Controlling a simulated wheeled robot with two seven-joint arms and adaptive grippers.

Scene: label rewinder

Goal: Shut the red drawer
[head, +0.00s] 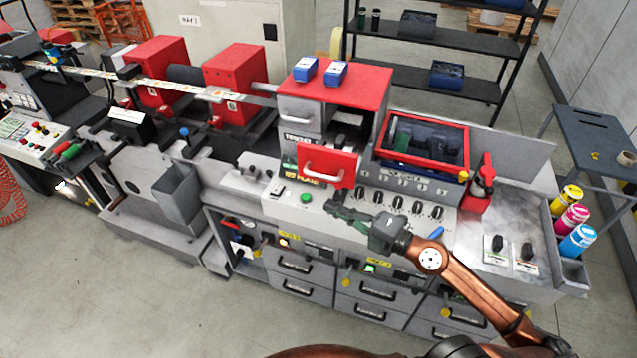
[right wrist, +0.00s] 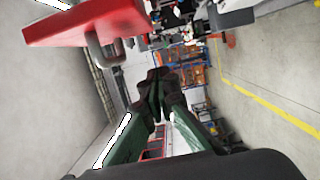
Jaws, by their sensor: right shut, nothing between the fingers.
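The red drawer (head: 328,166) stands pulled out from the grey cabinet with the red top (head: 338,82); a dark opening shows above and behind its front. Its pale bar handle (head: 324,172) faces me. In the right wrist view the red drawer (right wrist: 88,22) is at the upper left, with its grey handle (right wrist: 105,50) hanging near the fingers. My right gripper (head: 332,211) is shut and empty, just below and in front of the drawer; I see no contact. Its green fingers show in the right wrist view (right wrist: 157,95). My left gripper is not in view.
A row of black knobs (head: 398,201) lies on the panel beside the gripper. A red-framed window box (head: 424,145) stands right of the drawer. Two blue-and-white boxes (head: 336,73) sit on the cabinet top. Grey drawers (head: 372,291) are below. The floor at front left is clear.

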